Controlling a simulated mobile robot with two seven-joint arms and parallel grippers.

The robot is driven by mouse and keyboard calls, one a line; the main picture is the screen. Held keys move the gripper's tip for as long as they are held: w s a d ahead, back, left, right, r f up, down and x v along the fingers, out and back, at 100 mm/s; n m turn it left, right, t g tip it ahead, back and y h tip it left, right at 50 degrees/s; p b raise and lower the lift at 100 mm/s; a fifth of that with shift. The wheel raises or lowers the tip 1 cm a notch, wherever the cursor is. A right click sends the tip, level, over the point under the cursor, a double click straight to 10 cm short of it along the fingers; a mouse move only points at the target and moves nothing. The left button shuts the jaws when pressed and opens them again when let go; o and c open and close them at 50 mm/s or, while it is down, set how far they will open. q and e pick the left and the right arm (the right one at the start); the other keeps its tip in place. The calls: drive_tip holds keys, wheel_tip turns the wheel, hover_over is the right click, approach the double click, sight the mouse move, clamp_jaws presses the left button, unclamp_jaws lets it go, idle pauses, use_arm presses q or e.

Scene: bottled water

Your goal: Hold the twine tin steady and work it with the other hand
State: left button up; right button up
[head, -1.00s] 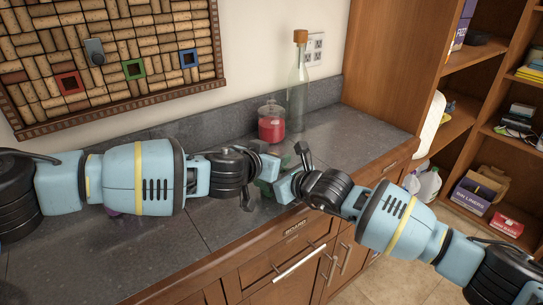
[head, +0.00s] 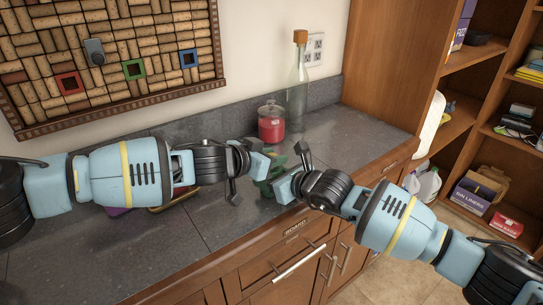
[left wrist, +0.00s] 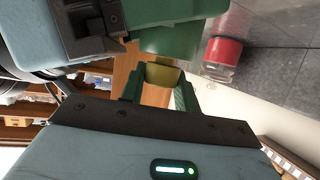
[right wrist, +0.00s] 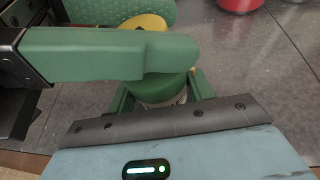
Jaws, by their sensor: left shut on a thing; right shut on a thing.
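The twine tin (head: 268,186) shows as a small green shape between my two grippers in the head view, mostly hidden by them. My left gripper (head: 263,166) is shut on it from the left. In the left wrist view a yellowish part (left wrist: 163,76) sits between the left fingers, against a green part above. My right gripper (head: 286,187) is shut on the tin from the right. In the right wrist view a green rounded body (right wrist: 160,87) with a pale lower band lies between the right fingers. A green finger partly covers it.
A red-filled glass jar (head: 271,122) and a tall corked bottle (head: 297,85) stand behind the grippers. A purple item and a gold-coloured item lie partly hidden behind my left arm. The counter (head: 345,133) is clear at right; its front edge runs below the grippers.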

use_arm(q)
drive_tip(key=m+g+h, duration=0.2)
drive_tip(key=m, duration=0.1)
drive_tip(key=shift+s+d+f, duration=0.1)
drive_tip(key=shift+d+f, duration=0.05)
drive_tip(key=shift+m+g+h, duration=0.6)
drive_tip(key=shift+m+g, duration=0.2)
drive_tip(key=shift+g, duration=0.3)
drive_tip(key=shift+w+d+r+m+g+h, duration=0.1)
drive_tip(key=shift+m+g+h, duration=0.1)
drive_tip(key=shift+m+g, duration=0.5)
drive_tip(key=shift+w+a+r+m+g+h, duration=0.1)
drive_tip(key=shift+r+m+g+h, duration=0.1)
drive_tip(key=shift+m+g, duration=0.5)
drive_tip(key=shift+d+r+m+g+h, duration=0.1)
drive_tip(key=shift+m+g+h, duration=0.1)
drive_tip(key=shift+m+g, duration=0.5)
drive_tip(key=shift+g, duration=0.5)
drive_tip(key=shift+m, duration=0.3)
drive_tip(key=shift+s+a+f+g, duration=0.1)
drive_tip(key=shift+a+f+g, duration=0.1)
drive_tip(key=shift+g, duration=0.1)
drive_tip(key=o, duration=1)
wheel_tip(320, 180, up, 10)
